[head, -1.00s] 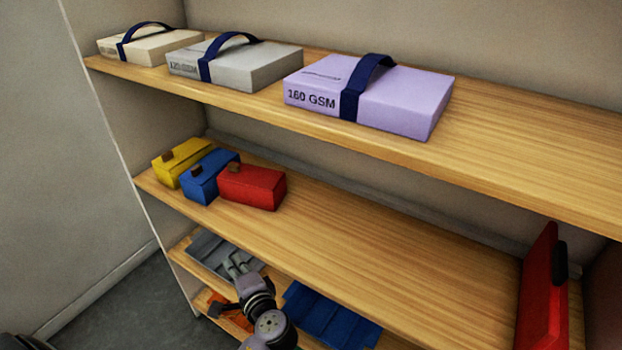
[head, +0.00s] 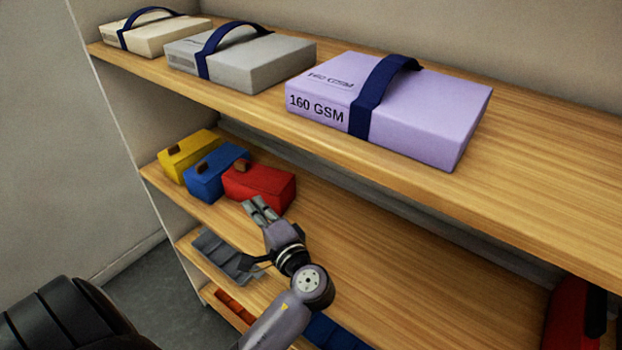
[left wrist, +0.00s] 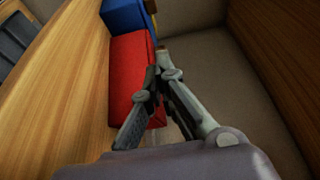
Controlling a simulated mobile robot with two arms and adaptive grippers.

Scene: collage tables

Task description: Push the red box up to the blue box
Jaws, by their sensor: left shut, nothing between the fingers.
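The red box (head: 262,188), with a brown tab on top, lies on the middle shelf. The blue box (head: 213,177) is just left of it, and it also shows at the top of the left wrist view (left wrist: 122,14). I see no clear gap between them, but cannot tell whether they touch. My left gripper (head: 259,207) is shut and empty, with its fingertips in front of the red box in the head view. In the left wrist view the shut fingers (left wrist: 163,75) overlap the right side of the red box (left wrist: 127,72); contact is unclear. My right gripper is out of view.
A yellow box (head: 188,152) is left of the blue one. The upper shelf (head: 530,190) above holds strapped paper packs, including a lilac one (head: 430,115). The middle shelf (head: 400,255) is clear to the right, up to a red item (head: 567,318).

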